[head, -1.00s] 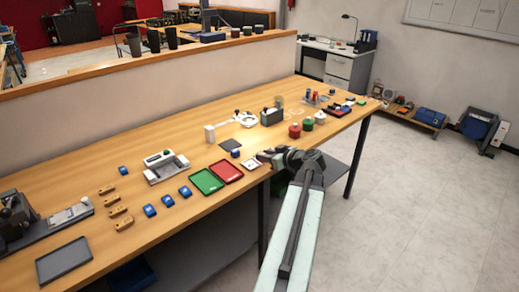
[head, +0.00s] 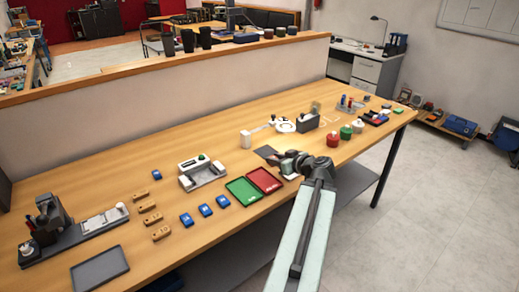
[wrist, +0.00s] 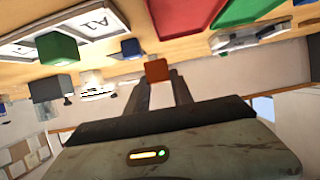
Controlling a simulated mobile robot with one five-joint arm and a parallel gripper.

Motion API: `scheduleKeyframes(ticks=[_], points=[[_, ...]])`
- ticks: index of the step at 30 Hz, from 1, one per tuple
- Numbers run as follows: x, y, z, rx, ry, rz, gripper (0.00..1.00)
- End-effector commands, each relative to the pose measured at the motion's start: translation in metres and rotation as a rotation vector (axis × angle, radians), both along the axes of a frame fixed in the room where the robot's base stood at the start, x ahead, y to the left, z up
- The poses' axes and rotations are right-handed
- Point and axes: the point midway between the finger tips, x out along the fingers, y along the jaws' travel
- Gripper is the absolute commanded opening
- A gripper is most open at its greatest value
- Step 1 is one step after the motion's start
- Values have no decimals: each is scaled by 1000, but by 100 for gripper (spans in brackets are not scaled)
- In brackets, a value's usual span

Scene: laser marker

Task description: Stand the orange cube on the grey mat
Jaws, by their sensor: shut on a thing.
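My gripper (wrist: 158,88) is shut on the orange cube (wrist: 157,70), which shows between the fingertips in the wrist view. In the head view my gripper (head: 279,158) is above the table near its front edge, and I cannot make out the cube there. I cannot tell the gap between cube and mat. I cannot pick out the mat in the wrist view.
The red tray (head: 265,180) and green tray (head: 243,191) lie to the left. A white machine (head: 201,171) stands beyond them. Red and green round containers (head: 346,132) and a dark box (head: 308,122) stand to the right. A low partition (head: 160,105) runs along the back.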

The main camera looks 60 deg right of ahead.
Motion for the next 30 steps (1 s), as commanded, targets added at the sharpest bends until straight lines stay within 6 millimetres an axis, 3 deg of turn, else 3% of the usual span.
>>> scheduleKeyframes(ticks=[4,7,15,21,30], points=[[4,0,1,0,0,6,0],[14,-12,-2,-1,0,5,0],[66,-76,-10,-2,1,4,0],[98,-112,-14,0,0,2,0],[106,-120,-19,-1,0,1,0]])
